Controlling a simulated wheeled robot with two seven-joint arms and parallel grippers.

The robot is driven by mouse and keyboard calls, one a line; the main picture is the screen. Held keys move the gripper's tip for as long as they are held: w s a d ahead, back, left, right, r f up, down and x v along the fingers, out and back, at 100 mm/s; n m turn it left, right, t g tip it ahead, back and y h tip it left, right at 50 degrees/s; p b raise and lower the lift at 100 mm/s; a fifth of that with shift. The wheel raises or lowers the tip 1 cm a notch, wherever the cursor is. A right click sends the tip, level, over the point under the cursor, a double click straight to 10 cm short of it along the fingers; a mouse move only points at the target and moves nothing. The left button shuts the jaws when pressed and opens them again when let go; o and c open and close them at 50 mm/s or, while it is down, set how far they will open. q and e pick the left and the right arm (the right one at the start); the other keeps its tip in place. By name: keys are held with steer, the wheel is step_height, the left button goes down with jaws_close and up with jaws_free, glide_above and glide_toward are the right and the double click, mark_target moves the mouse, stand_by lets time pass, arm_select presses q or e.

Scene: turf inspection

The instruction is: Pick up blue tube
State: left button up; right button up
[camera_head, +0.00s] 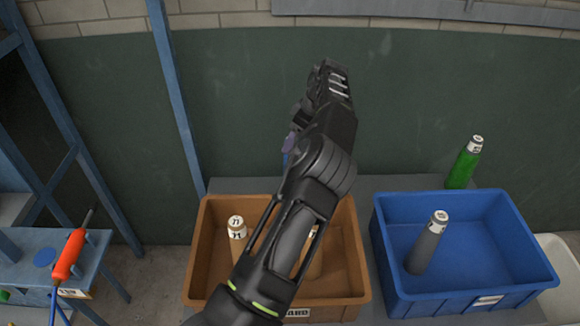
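A blue-purple tube (288,146) shows only in part behind my arm, just above the back edge of the brown bin. Its lower part and what it stands on are hidden. My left arm comes in from the bottom, left of the middle, and crosses in front of the brown bin. My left gripper (330,82) is raised above and to the right of the tube in the picture. Its fingers are seen from behind and the side, so their opening does not show. My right gripper is not in view.
The brown bin (208,235) holds tan tubes (237,235). The blue bin (500,240) holds a grey tube (427,245). A green tube (464,165) stands behind it on the grey table (390,183). An orange-handled tool (70,254) is on the blue bench at left.

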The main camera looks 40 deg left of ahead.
arm_select(q)
steer(key=shift+x, duration=0.8)
steer(key=shift+a+f+p, duration=0.1)
steer(key=shift+f+p, duration=0.35)
steer(key=p+x, duration=0.1)
steer(key=x, duration=0.2)
steer(key=shift+f, duration=0.3)
steer(key=shift+a+f, duration=0.2)
steer(key=shift+f, duration=0.15)
jaws_close()
